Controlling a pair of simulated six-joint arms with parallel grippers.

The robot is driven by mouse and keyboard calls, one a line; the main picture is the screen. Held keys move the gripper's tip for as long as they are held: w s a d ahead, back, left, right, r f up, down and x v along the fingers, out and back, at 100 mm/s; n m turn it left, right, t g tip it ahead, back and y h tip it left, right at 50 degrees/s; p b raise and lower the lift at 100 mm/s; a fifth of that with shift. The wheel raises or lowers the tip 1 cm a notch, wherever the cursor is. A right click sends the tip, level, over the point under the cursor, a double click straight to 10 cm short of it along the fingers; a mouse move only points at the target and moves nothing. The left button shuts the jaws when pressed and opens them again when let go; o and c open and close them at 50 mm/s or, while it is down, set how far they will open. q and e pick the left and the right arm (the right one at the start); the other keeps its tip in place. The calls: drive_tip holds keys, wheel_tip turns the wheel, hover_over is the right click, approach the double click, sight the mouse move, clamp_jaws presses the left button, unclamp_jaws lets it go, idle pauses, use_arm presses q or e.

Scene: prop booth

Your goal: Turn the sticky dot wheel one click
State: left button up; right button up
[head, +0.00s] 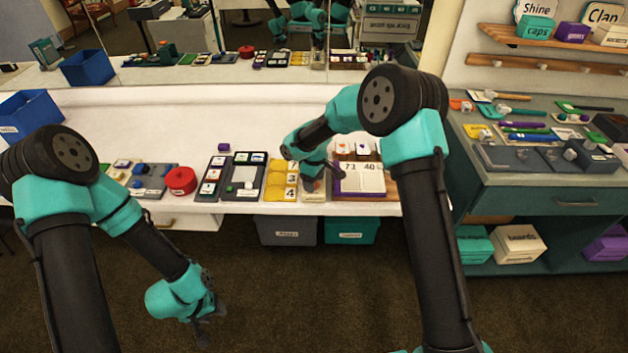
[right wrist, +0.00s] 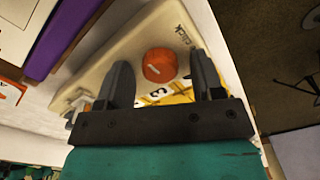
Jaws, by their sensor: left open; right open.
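The wheel shows in the right wrist view as a round orange-red knob (right wrist: 159,65) with a pale mark. It sits on a cream board (right wrist: 125,48) with the word "click" printed near it. My right gripper (right wrist: 160,76) is open, with one finger on each side of the knob in the picture. I see a gap on both sides and cannot tell how deep the fingers reach. In the head view my right gripper (head: 322,178) is over the cream board (head: 313,196) and hides the knob. My left gripper (head: 207,328) is open and empty, low in front of the counter.
Yellow number cards (head: 281,181) lie just left of the cream board. A purple-edged board with numbers (head: 362,180) is close on its right. A red round tin (head: 180,181) and dark trays (head: 240,176) stand further left. The white counter behind is mostly clear, up to a mirror.

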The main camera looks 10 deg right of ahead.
wheel_tip(320, 180, up, 18)
drive_tip(key=shift+w+f, duration=0.15)
drive_tip(key=shift+f, duration=0.1)
idle(0.4)
drive_tip(key=shift+d, duration=0.1)
